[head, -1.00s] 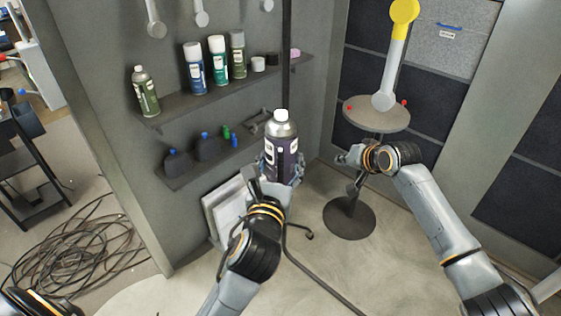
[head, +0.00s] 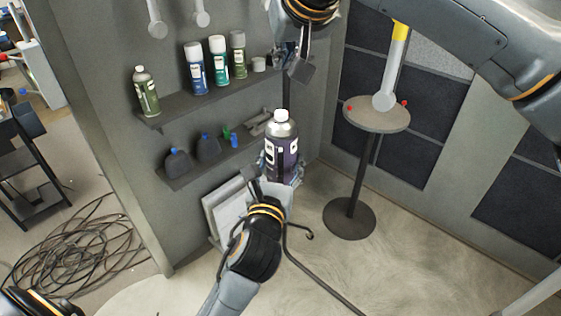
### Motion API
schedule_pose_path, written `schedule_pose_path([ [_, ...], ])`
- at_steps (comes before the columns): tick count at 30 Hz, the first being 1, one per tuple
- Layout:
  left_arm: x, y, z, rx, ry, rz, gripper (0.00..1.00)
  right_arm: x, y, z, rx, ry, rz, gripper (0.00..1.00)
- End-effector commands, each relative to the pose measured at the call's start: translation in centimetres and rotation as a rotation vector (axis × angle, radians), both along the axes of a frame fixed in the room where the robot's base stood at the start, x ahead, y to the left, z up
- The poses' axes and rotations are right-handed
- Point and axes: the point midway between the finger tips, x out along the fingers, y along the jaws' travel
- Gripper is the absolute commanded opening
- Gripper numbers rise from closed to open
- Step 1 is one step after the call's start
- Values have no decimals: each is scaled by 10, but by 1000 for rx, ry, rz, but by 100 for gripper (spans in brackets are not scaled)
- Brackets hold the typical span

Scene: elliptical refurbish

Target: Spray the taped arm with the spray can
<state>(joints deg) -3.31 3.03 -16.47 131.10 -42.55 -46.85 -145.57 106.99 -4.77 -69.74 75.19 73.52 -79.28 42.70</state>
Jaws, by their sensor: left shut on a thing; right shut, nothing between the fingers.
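A dark purple spray can (head: 282,150) with a silver top stands upright in my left gripper (head: 281,172), which is shut on it in the middle of the head view. The taped arm (head: 385,92), light grey with yellow tape (head: 400,31), stands upright on a round table (head: 378,119) to the right of the can. Its upper end is hidden behind my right arm. My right gripper (head: 300,65) is shut and empty, above the can and in front of the wall. The can and the taped arm are well apart.
An upper shelf (head: 160,122) holds several spray cans, including a green one (head: 147,92) and a blue one (head: 195,70). A lower shelf (head: 178,182) holds dark bottles. Cables (head: 70,250) lie on the left floor. The floor right of the table stand is clear.

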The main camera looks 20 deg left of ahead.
Motion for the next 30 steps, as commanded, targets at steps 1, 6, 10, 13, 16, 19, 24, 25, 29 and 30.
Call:
schedule_pose_path([
  [1, 0, 0, 1, 1, -4, 0, 23, -3, -1, 2, -11, -5, -2, 0],
  [6, 0, 0, 1, 1, -4, 0, 23, -6, -1, -5, -23, -8, -3, 0],
  [10, 0, 0, 2, 1, -4, 0, 23, -6, -2, -20, -22, -6, -4, 0],
  [13, 0, 0, 2, 1, -4, 0, 23, -5, -2, -32, -21, -8, -3, 0],
  [16, 0, 0, 2, 1, -4, 0, 23, -6, -1, -44, -19, -4, -2, 0],
  [19, 0, 0, 2, 1, -4, 0, 23, -6, -1, -53, -19, -6, -2, 0],
  [24, 0, 0, 2, 1, -4, 0, 23, -6, -1, -61, -18, -6, -3, 0],
  [25, 0, 0, 2, 1, -4, 0, 23, -5, -1, -62, -17, -7, -3, 0],
  [29, 0, 0, 2, 1, -4, 0, 23, -5, -1, -62, -18, -7, -4, 0],
  [30, 0, 0, 2, 1, -4, 0, 23, -5, -1, -62, -18, -7, -4, 0],
])
